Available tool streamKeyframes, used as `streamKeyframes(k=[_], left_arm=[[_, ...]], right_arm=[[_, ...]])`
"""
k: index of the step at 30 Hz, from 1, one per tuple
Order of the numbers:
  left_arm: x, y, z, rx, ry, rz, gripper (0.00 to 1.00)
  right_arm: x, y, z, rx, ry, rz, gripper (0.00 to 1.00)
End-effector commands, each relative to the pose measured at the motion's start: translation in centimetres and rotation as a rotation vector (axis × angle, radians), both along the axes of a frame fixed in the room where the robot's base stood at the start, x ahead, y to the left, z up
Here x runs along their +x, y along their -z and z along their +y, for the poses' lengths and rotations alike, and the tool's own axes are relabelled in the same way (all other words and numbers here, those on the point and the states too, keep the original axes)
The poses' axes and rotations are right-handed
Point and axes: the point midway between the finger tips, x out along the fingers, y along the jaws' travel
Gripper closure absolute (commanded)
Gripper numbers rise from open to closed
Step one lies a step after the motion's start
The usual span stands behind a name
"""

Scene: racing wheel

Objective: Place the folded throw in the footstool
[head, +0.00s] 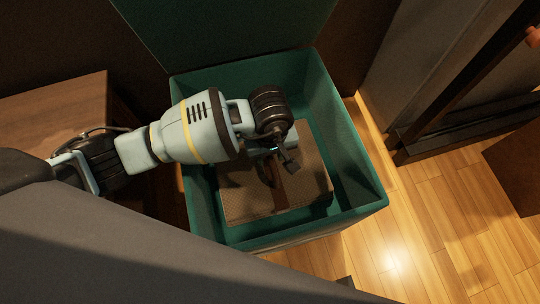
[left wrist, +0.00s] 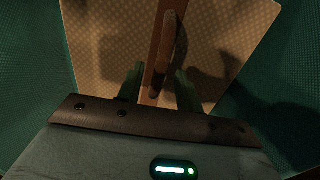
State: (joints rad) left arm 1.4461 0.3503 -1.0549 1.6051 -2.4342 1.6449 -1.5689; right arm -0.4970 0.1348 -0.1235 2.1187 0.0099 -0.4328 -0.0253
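The footstool (head: 376,205) is an open green box with its lid (head: 225,30) raised at the back. The folded throw (head: 310,195), tan and finely patterned with a brown strap, lies inside on the bottom. It also shows in the left wrist view (left wrist: 105,45), with the strap (left wrist: 163,50) running down its middle. My left gripper (head: 279,165) reaches into the box over the throw. Its fingers (left wrist: 159,88) stand apart on either side of the strap, and it looks open. My arm hides part of the throw and the left rim. My right gripper is not in view.
A wooden surface (head: 55,105) stands left of the footstool. Clear wooden floor (head: 410,245) lies to the right. A dark framed piece of furniture (head: 440,100) stands at the upper right. The green walls rise close around my left gripper.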

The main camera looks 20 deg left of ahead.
Motion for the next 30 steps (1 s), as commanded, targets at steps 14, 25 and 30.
streamKeyframes(k=[14, 25, 30], left_arm=[[0.1, -8.9, 0.0, 0.001, 0.0, -0.003, 0.64], [0.0, -9.9, 0.0, 0.0, 0.0, 0.0, 0.64], [0.0, -9.9, 0.0, 0.0, 0.0, 0.0, 0.64]], right_arm=[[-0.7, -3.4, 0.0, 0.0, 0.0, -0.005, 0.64], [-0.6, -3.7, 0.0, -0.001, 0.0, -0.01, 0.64], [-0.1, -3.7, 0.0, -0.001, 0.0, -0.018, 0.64]])
